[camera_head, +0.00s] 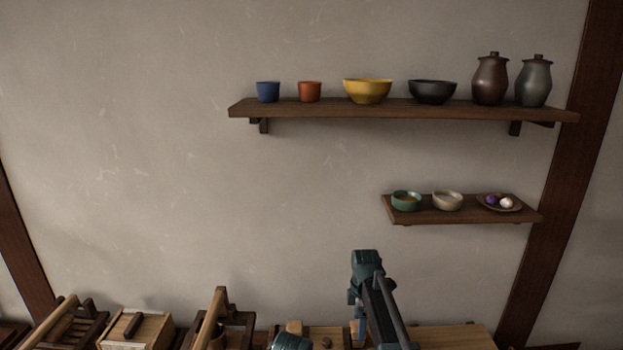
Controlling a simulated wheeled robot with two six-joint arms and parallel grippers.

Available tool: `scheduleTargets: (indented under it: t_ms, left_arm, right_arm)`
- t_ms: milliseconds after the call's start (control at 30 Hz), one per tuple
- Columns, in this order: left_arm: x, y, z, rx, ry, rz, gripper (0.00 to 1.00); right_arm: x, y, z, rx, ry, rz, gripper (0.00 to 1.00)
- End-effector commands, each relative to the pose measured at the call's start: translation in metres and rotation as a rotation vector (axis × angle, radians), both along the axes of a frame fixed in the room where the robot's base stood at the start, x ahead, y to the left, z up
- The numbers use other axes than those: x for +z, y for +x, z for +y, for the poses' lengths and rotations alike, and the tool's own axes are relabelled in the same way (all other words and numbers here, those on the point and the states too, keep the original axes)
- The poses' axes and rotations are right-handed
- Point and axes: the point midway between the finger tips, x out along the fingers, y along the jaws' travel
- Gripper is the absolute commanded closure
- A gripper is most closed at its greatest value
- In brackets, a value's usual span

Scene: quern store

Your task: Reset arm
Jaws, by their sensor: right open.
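My right arm (377,300) stands up at the bottom, right of centre, in front of the wall. Its dark teal links rise to a bend and come down again. My right gripper (357,326) is small, low beside the arm and partly hidden by it; it is open, and I see nothing held in it. A teal rounded part (291,341) at the bottom edge looks like a piece of my left arm. My left gripper does not show.
Wooden devices stand along the bottom edge, among them a box with a dark handle (134,326) and a wooden frame (218,318). A long upper shelf (400,110) holds cups, bowls and two lidded jars. A short lower shelf (460,215) holds bowls and a dish.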

Motion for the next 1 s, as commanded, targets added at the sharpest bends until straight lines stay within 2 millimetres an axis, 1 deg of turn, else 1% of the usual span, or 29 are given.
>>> scheduleTargets:
  t_ms: [33, 100, 433, 467, 500, 767, 1000]
  left_arm:
    - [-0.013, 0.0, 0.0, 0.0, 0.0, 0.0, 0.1]
    - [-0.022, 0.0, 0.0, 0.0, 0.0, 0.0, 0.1]
    - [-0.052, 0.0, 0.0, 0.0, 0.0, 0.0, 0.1]
    - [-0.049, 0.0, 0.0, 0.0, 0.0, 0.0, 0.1]
    - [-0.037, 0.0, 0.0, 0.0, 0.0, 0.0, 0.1]
    - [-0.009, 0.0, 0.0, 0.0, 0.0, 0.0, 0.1]
    - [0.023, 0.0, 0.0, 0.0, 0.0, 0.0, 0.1]
  right_arm:
    - [-0.013, 0.0, 0.0, 0.0, 0.0, 0.0, 0.1]
    - [-0.022, 0.0, 0.0, 0.0, 0.0, 0.0, 0.1]
    - [-0.052, 0.0, 0.0, 0.0, 0.0, 0.0, 0.1]
    - [-0.049, 0.0, 0.0, 0.0, 0.0, 0.0, 0.1]
    - [-0.037, 0.0, 0.0, 0.0, 0.0, 0.0, 0.1]
    - [-0.009, 0.0, 0.0, 0.0, 0.0, 0.0, 0.1]
    - [0.023, 0.0, 0.0, 0.0, 0.0, 0.0, 0.1]
